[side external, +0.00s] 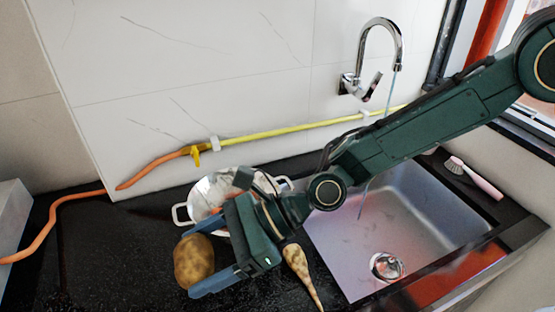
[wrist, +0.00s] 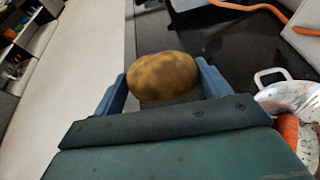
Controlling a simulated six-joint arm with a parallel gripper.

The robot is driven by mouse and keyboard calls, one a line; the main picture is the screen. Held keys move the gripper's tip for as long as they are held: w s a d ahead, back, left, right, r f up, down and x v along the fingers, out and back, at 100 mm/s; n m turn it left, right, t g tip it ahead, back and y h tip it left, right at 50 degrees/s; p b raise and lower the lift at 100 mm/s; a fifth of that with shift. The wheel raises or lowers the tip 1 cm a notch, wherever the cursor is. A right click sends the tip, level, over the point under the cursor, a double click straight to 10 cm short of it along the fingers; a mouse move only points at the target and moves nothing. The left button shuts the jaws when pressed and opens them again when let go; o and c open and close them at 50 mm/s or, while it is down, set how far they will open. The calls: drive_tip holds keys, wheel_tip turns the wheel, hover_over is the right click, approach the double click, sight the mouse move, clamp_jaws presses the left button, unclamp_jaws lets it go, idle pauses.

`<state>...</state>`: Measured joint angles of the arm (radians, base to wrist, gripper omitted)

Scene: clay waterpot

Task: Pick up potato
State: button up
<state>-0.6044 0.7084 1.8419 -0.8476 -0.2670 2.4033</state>
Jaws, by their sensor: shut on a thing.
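The potato (side external: 194,262) is brown and oval. It is between the two blue fingers of my gripper (side external: 205,262), which is shut on it. In the wrist view the potato (wrist: 163,75) spans the gap between the fingertips (wrist: 163,82). In the side view it appears over the black counter at the left of the sink. I cannot tell whether it touches the counter or is a little above it.
A metal colander (side external: 213,187) with white handles stands behind my gripper; an orange carrot (wrist: 289,129) shows in it. A parsnip (side external: 300,272) lies right of my gripper. The sink (side external: 385,220) is at the right, with a brush (side external: 475,178) beyond it. The left counter is clear.

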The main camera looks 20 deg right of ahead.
drive_tip(key=shift+r, duration=0.65)
drive_tip(key=w+d+m+t, duration=0.1)
drive_tip(key=w+d, duration=0.3)
drive_tip(key=d, duration=0.4)
drive_tip(key=w+d+m+t+h, duration=0.1)
drive_tip(key=w+d+m+t, duration=0.15)
drive_tip(key=d, duration=0.55)
drive_tip(key=w+d+m+t, duration=0.1)
drive_tip(key=w+d, duration=0.3)
drive_tip(key=d, duration=0.4)
drive_tip(key=s+d+r+m+t+h, duration=0.1)
drive_tip(key=d, duration=0.7)
drive_tip(key=s+d+r+m+t+h, duration=0.1)
drive_tip(key=d+m+t, duration=0.1)
drive_tip(key=d, duration=0.7)
drive_tip(key=s+d+r+m+t+h, duration=0.1)
drive_tip(key=s+d+t, duration=0.1)
drive_tip(key=d, duration=0.6)
drive_tip(key=shift+s+d+r+m+h, duration=0.1)
drive_tip(key=shift+d+m+h, duration=0.2)
drive_tip(key=shift+d+m, duration=0.1)
drive_tip(key=shift+w, duration=0.2)
